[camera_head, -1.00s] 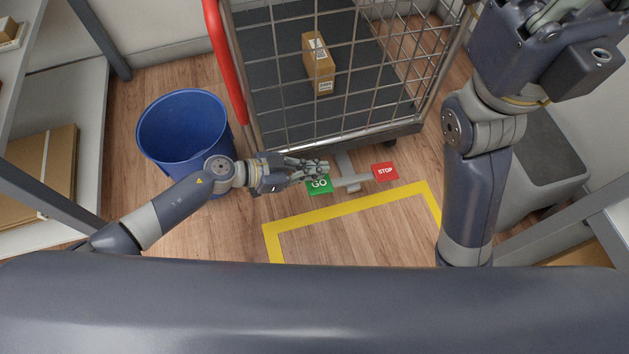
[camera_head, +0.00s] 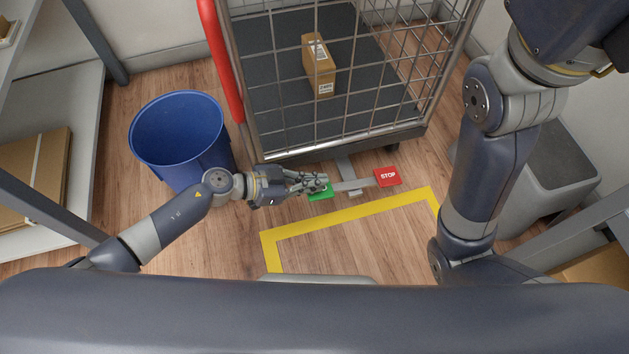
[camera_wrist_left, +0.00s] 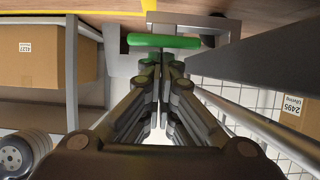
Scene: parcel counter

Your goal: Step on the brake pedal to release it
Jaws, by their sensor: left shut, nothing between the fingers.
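The brake pedal is a grey bar (camera_head: 352,185) on the floor at the roll cage's near edge. Its left end carries a green plate (camera_head: 319,194), its right end a red STOP plate (camera_head: 388,176). My left gripper (camera_head: 322,183) is shut and empty, with its fingertips over the green plate, hiding its label. In the left wrist view the green plate (camera_wrist_left: 164,41) lies just beyond the shut fingertips; I cannot tell whether they touch it. My right arm is at the right edge; its fingers are out of the picture.
The wire roll cage (camera_head: 290,158) holds a small parcel (camera_head: 318,65). A blue bin (camera_head: 178,135) stands close to my left arm. Yellow floor tape (camera_head: 350,212) runs in front of the pedal. Shelving (camera_head: 65,120) is at the left, a grey step stool (camera_head: 545,170) at the right.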

